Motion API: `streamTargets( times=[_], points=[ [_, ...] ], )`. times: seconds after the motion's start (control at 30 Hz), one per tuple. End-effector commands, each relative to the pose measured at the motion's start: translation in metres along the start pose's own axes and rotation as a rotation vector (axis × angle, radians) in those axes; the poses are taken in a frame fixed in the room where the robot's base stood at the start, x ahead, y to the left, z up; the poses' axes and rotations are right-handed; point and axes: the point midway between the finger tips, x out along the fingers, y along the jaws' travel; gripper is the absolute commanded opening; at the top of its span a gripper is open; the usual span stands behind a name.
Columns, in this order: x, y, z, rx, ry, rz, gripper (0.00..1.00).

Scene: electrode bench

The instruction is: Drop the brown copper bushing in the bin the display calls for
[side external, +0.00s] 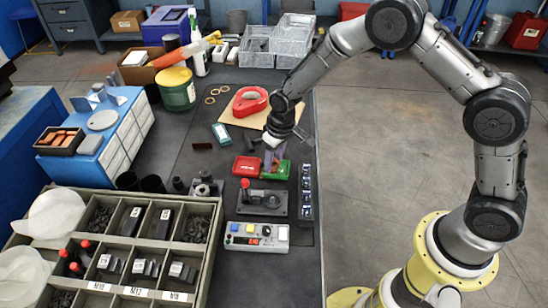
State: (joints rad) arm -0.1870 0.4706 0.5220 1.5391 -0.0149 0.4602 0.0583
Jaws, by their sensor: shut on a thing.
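My gripper (273,154) points down over the green bin (276,170) on the dark bench, its fingers at or just above the bin's rim. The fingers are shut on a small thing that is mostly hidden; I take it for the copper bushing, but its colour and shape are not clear. The red bin (245,168) stands just left of the green bin, with pale marking on it.
A control panel with coloured buttons (257,237) and a dark fixture with a red knob (262,202) are in front of the bins. A dark rack (306,190) stands to their right. A compartment tray (196,256) fills the front left.

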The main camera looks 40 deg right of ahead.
Motion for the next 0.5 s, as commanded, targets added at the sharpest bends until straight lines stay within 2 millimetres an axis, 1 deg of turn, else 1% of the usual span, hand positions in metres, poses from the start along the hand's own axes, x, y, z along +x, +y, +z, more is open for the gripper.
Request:
streamTargets(
  times=[0.5],
  points=[
    [0.0064,0.0000,0.0006,0.000,0.001,0.000,0.00]
  ],
)
